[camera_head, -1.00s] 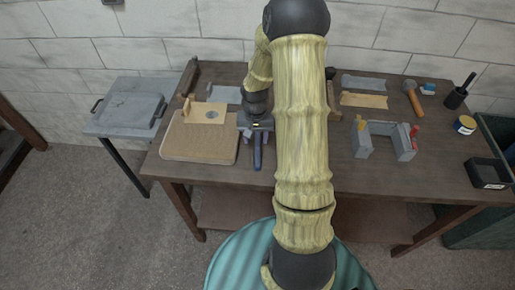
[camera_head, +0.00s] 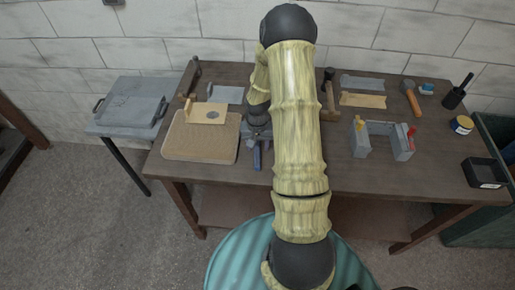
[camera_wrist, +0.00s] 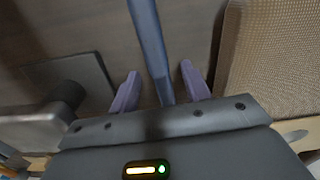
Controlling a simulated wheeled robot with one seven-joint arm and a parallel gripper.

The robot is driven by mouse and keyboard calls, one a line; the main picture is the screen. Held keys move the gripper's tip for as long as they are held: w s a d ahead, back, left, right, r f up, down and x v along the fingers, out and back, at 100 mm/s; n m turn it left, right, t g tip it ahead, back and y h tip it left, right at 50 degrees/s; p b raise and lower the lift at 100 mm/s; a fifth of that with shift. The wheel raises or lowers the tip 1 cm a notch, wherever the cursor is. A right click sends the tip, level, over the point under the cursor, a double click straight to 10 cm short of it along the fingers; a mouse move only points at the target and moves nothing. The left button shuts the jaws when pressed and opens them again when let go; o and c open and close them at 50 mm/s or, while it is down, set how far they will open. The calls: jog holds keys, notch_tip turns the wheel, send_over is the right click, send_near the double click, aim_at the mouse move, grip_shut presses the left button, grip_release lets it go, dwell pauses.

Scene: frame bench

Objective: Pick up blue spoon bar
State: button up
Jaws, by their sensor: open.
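The blue spoon bar (camera_wrist: 150,45) is a long narrow bar that runs down the wrist view from the top edge to between my fingers. My gripper (camera_wrist: 159,70) is open, with one purple finger on each side of the bar. Small gaps show between the bar and both fingers. I cannot tell how high the fingers are above the table. In the head view my gripper (camera_head: 258,153) is over the front middle of the table, partly behind my arm. The bar is hard to tell from the fingers there.
A tan-topped board (camera_head: 200,148) lies close on the left, and it also shows in the wrist view (camera_wrist: 285,60).

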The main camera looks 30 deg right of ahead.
aim_at(258, 147)
dwell(0.3)
grip_shut()
jog(key=shift+r, duration=0.1)
notch_tip(258, 147, up, 10)
jog(key=b, duration=0.2)
dwell(0.5)
dwell(0.3)
